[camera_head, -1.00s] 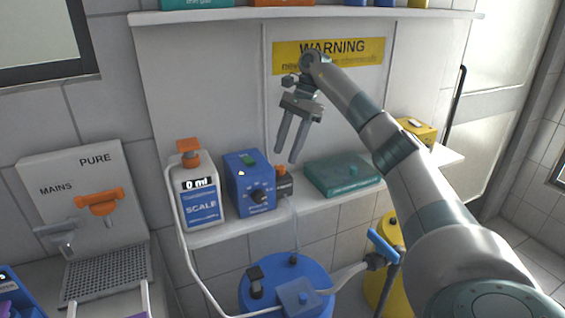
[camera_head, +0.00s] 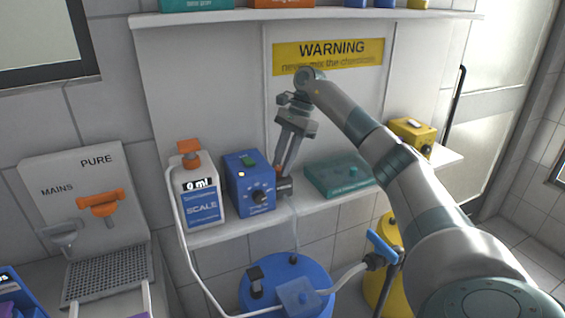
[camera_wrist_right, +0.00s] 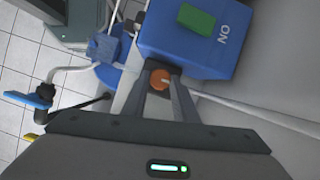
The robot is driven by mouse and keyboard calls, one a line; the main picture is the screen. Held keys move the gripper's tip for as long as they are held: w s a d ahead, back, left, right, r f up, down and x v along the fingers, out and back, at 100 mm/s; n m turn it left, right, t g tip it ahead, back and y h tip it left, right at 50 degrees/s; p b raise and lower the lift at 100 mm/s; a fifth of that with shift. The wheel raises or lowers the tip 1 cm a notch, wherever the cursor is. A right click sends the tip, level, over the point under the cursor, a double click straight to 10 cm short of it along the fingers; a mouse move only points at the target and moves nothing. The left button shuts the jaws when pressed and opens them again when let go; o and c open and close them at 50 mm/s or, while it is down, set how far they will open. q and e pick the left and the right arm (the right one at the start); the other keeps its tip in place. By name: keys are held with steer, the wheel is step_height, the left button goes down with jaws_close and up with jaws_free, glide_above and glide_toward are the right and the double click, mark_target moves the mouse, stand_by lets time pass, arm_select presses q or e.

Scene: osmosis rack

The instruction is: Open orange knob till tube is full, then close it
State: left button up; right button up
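The orange knob (camera_wrist_right: 159,79) sits on a small dark valve block (camera_head: 284,187) at the shelf's front edge, right of the blue box. My right gripper (camera_head: 280,170) reaches down to it from above. In the right wrist view its fingers (camera_wrist_right: 160,84) lie close on both sides of the knob and look shut on it; the exact contact is hard to see. In the head view the fingers mostly hide the knob. A thin pale tube (camera_head: 296,228) runs from the valve down toward the blue barrel (camera_head: 318,275). No filling shows in it. My left gripper is out of view.
A white SCALE bottle (camera_head: 203,208) reads 0 ml. A blue dial box (camera_head: 249,181) stands left of the knob, a teal box (camera_head: 338,179) right. A panel with MAINS and PURE taps (camera_head: 98,202) is at left. A yellow barrel (camera_head: 388,232) stands below.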

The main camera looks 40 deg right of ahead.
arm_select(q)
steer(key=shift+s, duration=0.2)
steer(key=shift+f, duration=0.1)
arm_select(e)
steer(key=shift+m, duration=0.4)
steer(key=shift+t, duration=0.3)
steer(key=m, duration=0.1)
steer(key=m+t+b, duration=0.1)
steer(key=m, duration=0.1)
steer(key=m+h, duration=0.1)
steer(key=m, duration=0.1)
steer(key=shift+s+t+b, duration=0.3)
steer(key=shift+b, duration=0.1)
steer(key=m, duration=0.1)
steer(key=m+t+h, duration=0.1)
steer(key=m, duration=0.1)
steer(key=shift+s+a+m+b, duration=0.1)
steer(key=shift+a+m+b, duration=0.1)
steer(key=shift+m+b, duration=0.1)
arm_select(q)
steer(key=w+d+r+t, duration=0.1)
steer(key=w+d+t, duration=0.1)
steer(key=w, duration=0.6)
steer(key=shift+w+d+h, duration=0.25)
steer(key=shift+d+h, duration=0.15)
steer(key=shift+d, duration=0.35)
arm_select(e)
steer(key=shift+m, duration=0.6)
